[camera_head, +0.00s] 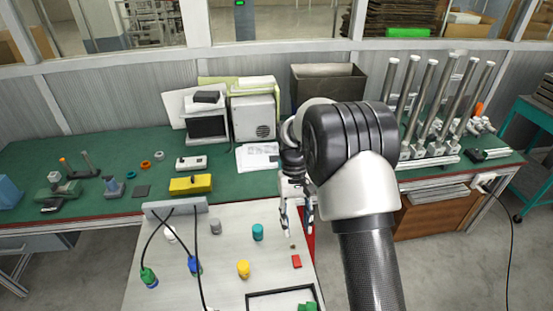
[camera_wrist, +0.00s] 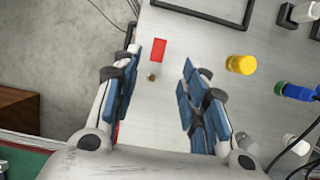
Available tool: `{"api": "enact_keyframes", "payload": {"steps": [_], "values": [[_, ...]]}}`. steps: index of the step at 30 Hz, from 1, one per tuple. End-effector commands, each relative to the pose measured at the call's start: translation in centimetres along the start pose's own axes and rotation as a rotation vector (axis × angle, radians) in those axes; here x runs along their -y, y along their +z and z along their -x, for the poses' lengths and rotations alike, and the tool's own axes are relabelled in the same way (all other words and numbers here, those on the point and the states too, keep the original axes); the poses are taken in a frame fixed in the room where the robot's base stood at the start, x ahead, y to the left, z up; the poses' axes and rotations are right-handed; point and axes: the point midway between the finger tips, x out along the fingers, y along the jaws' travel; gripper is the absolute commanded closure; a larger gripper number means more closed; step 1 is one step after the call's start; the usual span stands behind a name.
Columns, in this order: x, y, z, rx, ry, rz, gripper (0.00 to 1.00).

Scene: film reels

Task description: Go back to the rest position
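My gripper (camera_head: 298,232) hangs fingers-down over the right side of the white table (camera_head: 215,265). In the wrist view my gripper (camera_wrist: 160,68) has its two blue-padded fingers spread apart with nothing between the pads. A small brown object (camera_head: 293,246) lies on the table below; it also shows in the wrist view (camera_wrist: 151,77). A red block (camera_head: 296,261) lies close by and shows beyond the fingertips in the wrist view (camera_wrist: 158,50). My arm hides part of the table's right side and the bench behind.
A teal cylinder (camera_head: 258,232), a yellow cylinder (camera_head: 243,269) and a grey cylinder (camera_head: 215,227) stand on the table. Black cables run to green (camera_head: 149,277) and blue (camera_head: 194,265) plugs. A black-framed area (camera_head: 262,294) holds green pieces. A cluttered green bench (camera_head: 130,205) stands behind.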

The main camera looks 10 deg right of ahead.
Motion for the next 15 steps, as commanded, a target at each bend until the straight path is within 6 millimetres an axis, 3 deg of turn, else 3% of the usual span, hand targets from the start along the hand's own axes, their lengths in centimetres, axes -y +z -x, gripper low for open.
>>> {"api": "enact_keyframes", "payload": {"steps": [4, 8, 15], "values": [[0.0, 0.3, 0.6, -0.012, 0.0, 0.0, 0.6], [0.0, 2.1, 3.0, -0.067, 0.0, 0.0, 0.6], [-0.1, 9.4, 8.6, -0.248, 0.0, -0.001, 0.6]]}}
